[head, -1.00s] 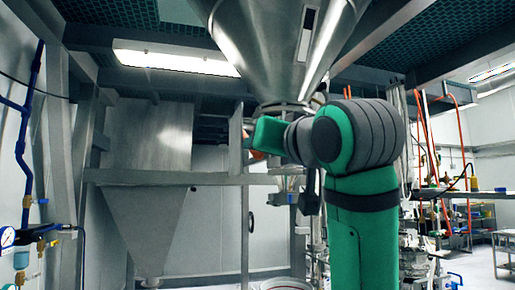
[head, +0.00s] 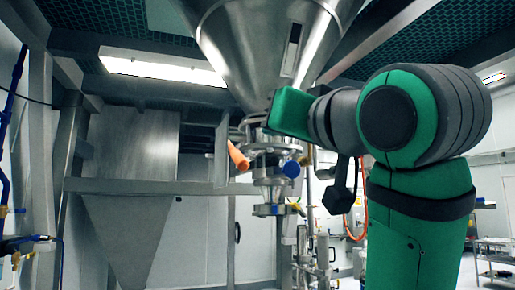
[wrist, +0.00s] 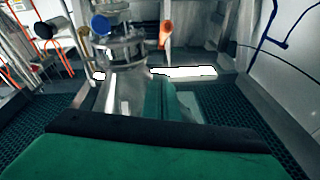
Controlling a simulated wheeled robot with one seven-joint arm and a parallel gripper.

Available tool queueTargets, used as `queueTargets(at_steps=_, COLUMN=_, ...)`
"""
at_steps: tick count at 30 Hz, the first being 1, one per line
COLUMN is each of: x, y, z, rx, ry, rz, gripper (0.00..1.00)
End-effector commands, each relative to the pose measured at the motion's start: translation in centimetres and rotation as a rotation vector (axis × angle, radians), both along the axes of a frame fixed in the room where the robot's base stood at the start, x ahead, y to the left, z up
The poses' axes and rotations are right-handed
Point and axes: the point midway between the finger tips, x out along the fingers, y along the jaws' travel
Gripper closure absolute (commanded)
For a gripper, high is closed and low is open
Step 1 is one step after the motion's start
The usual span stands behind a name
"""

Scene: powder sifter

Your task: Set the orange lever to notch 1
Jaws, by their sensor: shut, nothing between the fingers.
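The orange lever (head: 237,156) sticks out on the left side of the metal valve (head: 272,165) under the steel hopper. It slants up and to the left in the head view. The wrist view shows the lever (wrist: 166,33) near the top, with the scene upside down. My gripper (head: 290,112) shows as a green end block, above and right of the lever, in front of the hopper's lower end. It appears apart from the lever. It is shut and empty; its fingertips are not clearly visible. Notch marks are too small to make out.
The steel hopper (head: 265,40) hangs above the valve. A blue round part (head: 291,169) sits on the valve's right side. A steel frame beam (head: 140,186) runs across the left, with a grey tank behind. A bright ceiling light (head: 160,66) is at upper left.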

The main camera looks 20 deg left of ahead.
Motion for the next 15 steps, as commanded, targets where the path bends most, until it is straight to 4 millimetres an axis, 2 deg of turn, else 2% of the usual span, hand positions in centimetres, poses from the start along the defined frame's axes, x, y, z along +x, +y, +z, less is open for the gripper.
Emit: queueTargets(at_steps=15, x=6.5, y=4.9, z=1.5, rx=-0.003, ry=0.008, rz=0.003, gripper=1.00)
